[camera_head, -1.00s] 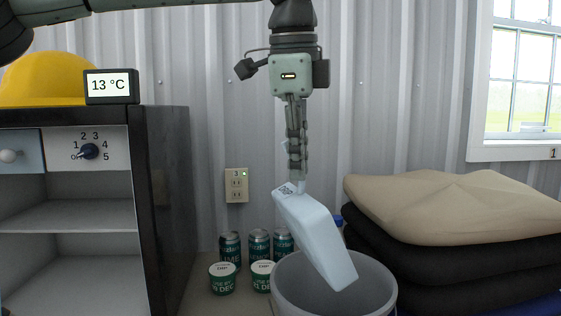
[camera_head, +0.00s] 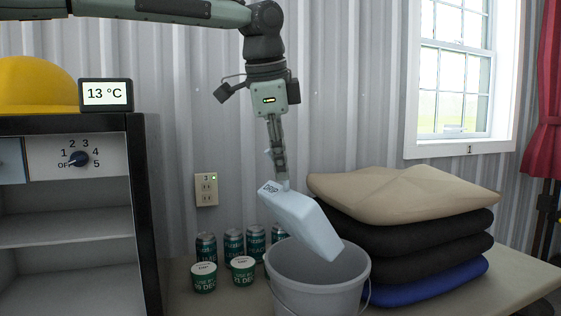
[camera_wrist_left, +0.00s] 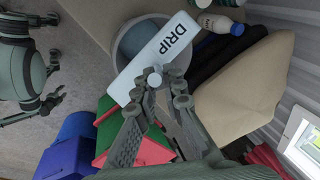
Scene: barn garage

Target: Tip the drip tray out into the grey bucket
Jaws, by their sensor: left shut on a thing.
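The drip tray (camera_head: 303,222) is a pale blue box-like tray with a DRIP label on its upper end. It is tilted, its lower end down to the right over the grey bucket's mouth. The grey bucket (camera_head: 318,290) stands upright on the table below; its inside floor is mostly hidden. My left gripper (camera_head: 281,178) points down and is shut on the tray's upper end. In the left wrist view the tray (camera_wrist_left: 150,62) lies across the bucket's opening (camera_wrist_left: 121,42), with the left gripper's fingers (camera_wrist_left: 163,82) at its near edge. The tray's contents cannot be seen.
A black-sided shelf unit (camera_head: 145,215) stands at left. The table (camera_head: 515,275) is clear at front right.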

